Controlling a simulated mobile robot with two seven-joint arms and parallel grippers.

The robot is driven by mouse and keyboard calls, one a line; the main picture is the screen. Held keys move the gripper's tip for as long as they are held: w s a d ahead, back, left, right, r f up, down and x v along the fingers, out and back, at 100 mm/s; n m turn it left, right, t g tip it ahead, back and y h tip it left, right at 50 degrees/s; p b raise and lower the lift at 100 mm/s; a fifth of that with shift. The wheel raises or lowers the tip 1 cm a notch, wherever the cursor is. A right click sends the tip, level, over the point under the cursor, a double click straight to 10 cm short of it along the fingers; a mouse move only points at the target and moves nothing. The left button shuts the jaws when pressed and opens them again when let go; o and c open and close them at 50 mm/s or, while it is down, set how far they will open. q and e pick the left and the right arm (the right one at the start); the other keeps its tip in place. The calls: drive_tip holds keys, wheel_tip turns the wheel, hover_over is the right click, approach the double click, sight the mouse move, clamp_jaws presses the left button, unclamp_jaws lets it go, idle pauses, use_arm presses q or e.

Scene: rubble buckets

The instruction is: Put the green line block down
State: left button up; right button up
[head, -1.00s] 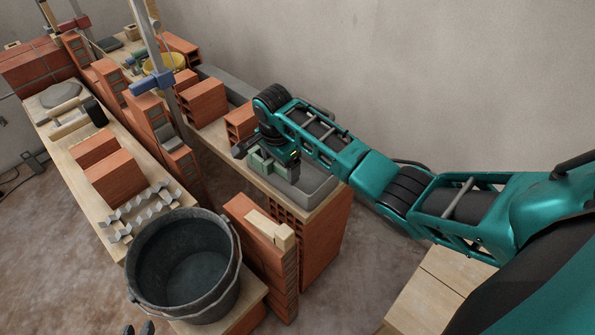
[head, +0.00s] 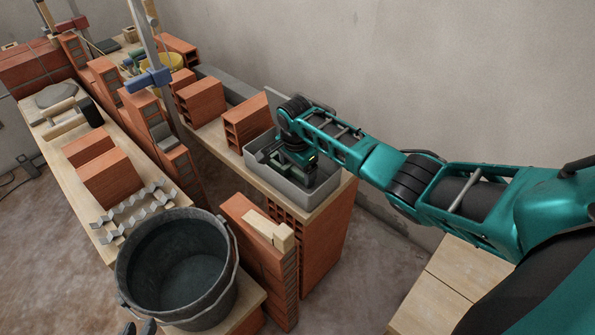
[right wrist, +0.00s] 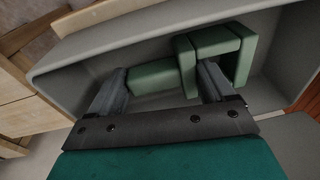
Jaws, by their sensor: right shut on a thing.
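The green line block (right wrist: 152,77) is between the two fingers of my right gripper (right wrist: 162,70) in the right wrist view. Its hooked end (right wrist: 243,58) stands out past the right-hand finger. My right gripper (head: 303,172) is shut on it, reaching down inside the grey tub (head: 331,190). I cannot tell whether the block touches the tub's floor. In the head view the block is mostly hidden by the gripper. Two dark tips at the bottom edge look like my left gripper (head: 138,328); the rest is cut off.
The tub stands at the near end of a plank on bricks, by the wall. A hollow brick (head: 247,124) stands close to its left. A black bucket (head: 178,270) and a brick stack with a wooden piece (head: 270,228) are nearer.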

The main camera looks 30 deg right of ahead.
drive_tip(key=shift+f, duration=0.1)
drive_tip(key=o, duration=1.1)
